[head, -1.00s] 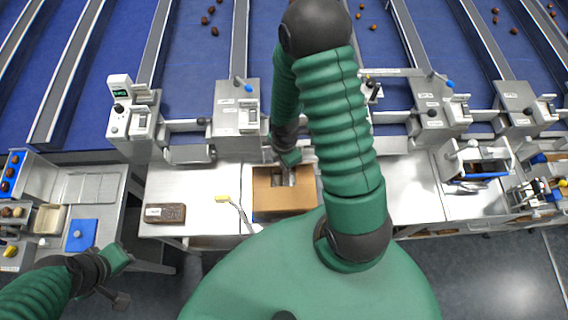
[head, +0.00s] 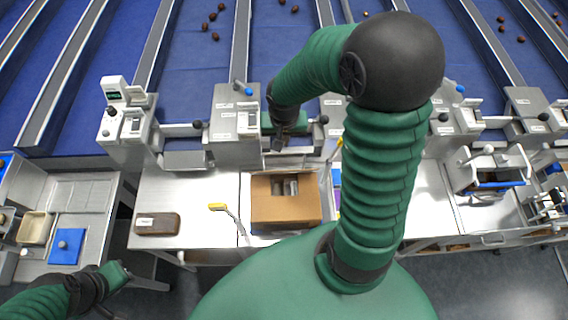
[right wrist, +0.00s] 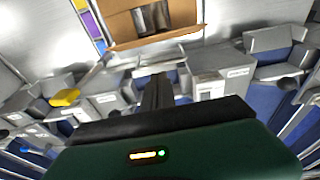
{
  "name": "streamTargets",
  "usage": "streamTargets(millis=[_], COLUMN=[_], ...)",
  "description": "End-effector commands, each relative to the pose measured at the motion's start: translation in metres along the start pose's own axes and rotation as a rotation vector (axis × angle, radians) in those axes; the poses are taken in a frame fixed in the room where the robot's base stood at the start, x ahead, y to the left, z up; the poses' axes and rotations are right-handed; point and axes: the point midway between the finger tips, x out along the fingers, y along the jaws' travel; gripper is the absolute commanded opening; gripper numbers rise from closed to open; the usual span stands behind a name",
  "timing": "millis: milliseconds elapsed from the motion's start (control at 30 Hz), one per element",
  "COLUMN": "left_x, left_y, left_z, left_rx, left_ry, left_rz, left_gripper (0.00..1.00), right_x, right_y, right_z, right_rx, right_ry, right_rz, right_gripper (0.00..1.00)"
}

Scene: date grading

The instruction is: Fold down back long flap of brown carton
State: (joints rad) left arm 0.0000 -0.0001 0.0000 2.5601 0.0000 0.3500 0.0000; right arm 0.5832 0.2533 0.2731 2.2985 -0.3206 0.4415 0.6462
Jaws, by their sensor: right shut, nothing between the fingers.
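The brown carton (head: 285,212) stands on the steel bench in front of me in the head view. I cannot tell clearly how the back long flap stands. My right gripper (head: 278,144) is behind the carton, apart from it; its dark fingers (right wrist: 157,88) are shut and empty. My left gripper (head: 124,284) hangs low at the left, far from the carton, its fingers hardly visible.
Grey machine units (head: 236,125) line the back of the bench, close to my right gripper. Blue conveyor lanes run beyond. The bench between block and tool is clear.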

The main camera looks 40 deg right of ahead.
Motion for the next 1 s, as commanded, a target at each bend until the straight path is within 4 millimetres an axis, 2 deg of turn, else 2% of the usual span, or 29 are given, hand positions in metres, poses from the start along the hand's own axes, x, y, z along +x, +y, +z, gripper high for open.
streamTargets(millis=[400,500,633,1000], left_x=[0.006,0.006,0.009,0.009], left_y=[0.0,0.0,0.0,0.0], left_z=[0.001,0.001,0.002,0.002], left_rx=[0.0,0.0,0.0,0.0], left_ry=[0.0,0.0,0.0,0.0], left_rz=[0.0,0.0,0.0,0.0], left_gripper=[0.25,0.25,0.25,0.25], right_x=[0.091,0.091,0.095,0.096], right_y=[0.0,0.0,0.0,0.0], right_z=[0.003,0.022,0.036,0.04], right_rx=[-0.006,-0.009,-0.007,-0.003], right_ry=[-0.006,-0.003,0.0,-0.001], right_rz=[0.0,0.0,-0.001,-0.001], right_gripper=[0.0,0.0,0.0,0.0])
